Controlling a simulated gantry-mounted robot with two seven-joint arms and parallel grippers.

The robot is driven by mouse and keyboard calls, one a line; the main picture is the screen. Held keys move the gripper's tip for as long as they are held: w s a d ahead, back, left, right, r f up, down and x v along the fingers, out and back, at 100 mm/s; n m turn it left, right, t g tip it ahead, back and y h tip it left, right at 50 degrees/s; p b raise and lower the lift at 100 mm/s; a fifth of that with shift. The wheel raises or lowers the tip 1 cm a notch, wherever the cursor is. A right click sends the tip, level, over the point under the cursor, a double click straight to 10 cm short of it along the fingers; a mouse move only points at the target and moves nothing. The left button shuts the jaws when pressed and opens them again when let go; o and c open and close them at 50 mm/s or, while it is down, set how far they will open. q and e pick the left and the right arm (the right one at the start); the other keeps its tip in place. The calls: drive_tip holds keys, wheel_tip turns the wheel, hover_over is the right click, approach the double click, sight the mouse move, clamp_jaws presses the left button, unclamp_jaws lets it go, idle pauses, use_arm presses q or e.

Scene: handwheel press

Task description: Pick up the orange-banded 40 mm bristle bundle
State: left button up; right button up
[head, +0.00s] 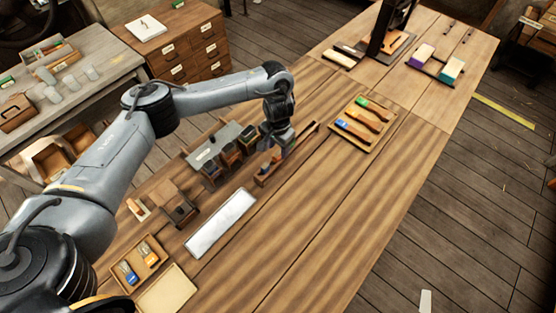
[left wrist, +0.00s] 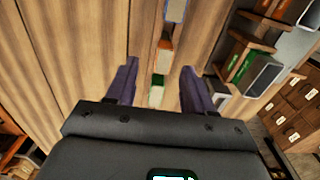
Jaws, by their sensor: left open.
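My left gripper (head: 276,142) is over a narrow wooden rail (head: 299,146) in the head view. In the left wrist view its two dark fingers (left wrist: 156,84) are apart, with a row of coloured pieces on the rail between and beyond them. An orange-marked piece (left wrist: 163,56) lies just beyond the fingertips. A green one (left wrist: 157,80) is between the fingers, and a pale bluish one (left wrist: 175,10) is at the top edge. I cannot tell which is the 40 mm bundle. The fingers hold nothing visible. My right gripper is not in view.
A row of dark bins (head: 228,157) stands close left of the rail; orange and green contents show in the wrist view. A pale plate (head: 221,222), a small tray with blue and orange pieces (head: 154,245) and a tray of brushes (head: 381,114) lie around. The front right tabletop is clear.

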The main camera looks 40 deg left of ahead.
sight(278, 153)
use_arm(q)
drive_tip(key=f, duration=0.1)
drive_tip(key=f+b, duration=0.2)
drive_tip(key=f, duration=0.1)
drive_tip(key=shift+w+a, duration=0.15)
drive_tip(key=shift+a, duration=0.15)
drive_tip(key=shift+f, duration=0.7)
clamp_jaws()
